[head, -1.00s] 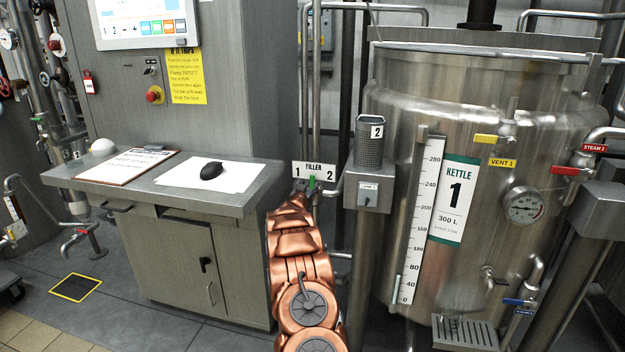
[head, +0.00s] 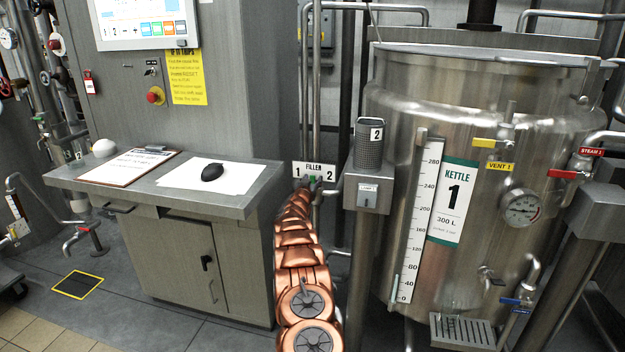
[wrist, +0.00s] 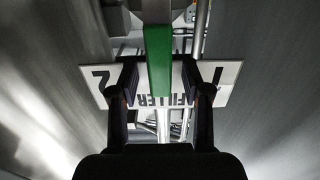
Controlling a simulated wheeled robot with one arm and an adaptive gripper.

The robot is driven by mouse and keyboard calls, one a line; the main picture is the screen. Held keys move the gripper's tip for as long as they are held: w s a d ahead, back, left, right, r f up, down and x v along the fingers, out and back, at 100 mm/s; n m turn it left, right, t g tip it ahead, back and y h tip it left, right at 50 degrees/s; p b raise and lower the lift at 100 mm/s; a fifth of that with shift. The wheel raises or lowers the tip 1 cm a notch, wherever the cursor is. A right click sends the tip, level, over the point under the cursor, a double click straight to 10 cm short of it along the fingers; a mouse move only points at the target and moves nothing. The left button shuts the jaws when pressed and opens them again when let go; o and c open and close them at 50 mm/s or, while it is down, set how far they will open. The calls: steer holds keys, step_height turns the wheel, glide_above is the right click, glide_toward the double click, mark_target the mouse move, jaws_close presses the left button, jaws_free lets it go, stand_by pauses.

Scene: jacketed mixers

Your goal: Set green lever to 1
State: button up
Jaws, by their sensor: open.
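The green lever (head: 312,178) shows as a small green patch just below the white FILLER sign (head: 313,171), which reads 1 on the left and 2 on the right. In the wrist view the green lever (wrist: 159,62) is a long bar in the middle. The sign (wrist: 224,76) appears upside down there, with 2 on the left and 1 on the right. My gripper (wrist: 159,80) is open, with one dark finger on each side of the lever. Gaps show between the fingers and the bar. In the head view my copper-coloured arm hides most of the gripper.
A grey console desk (head: 240,205) with a clipboard and black mouse stands left of my arm. A metal post with a grey box (head: 367,194) stands close on the right. The large steel kettle (head: 400,110) is beyond it. Vertical pipes (head: 311,100) rise behind the sign.

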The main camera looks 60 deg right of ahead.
steer(key=shift+w+d+r, duration=0.1)
steer(key=shift+c, duration=0.3)
jaws_close()
stand_by(0.6)
